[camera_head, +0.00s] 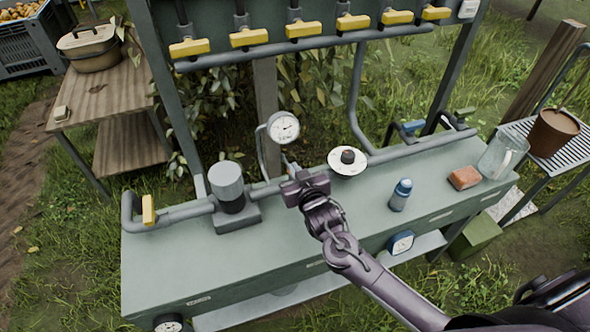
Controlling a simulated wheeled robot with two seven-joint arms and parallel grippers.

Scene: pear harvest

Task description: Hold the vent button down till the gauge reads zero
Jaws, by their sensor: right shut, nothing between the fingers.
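A round white gauge (284,127) stands on a thin pipe behind the bench; its dial faces me, but the needle reading is too small to tell. My right gripper (304,187) is shut and empty. It is in front of and below the gauge, over the pipe along the bench (285,243). A white disc with a black knob (348,157) sits just right of and behind the gripper, apart from it in the picture. I cannot tell whether this knob is the vent button or whether the gripper hides another button. My left gripper is not in view.
A grey cylinder (227,182) on a block stands left of the gripper. A blue bottle (400,195), a reddish block (464,178) and a clear jug (502,156) stand to the right. Yellow-handled valves (299,28) hang overhead. The bench's front left is clear.

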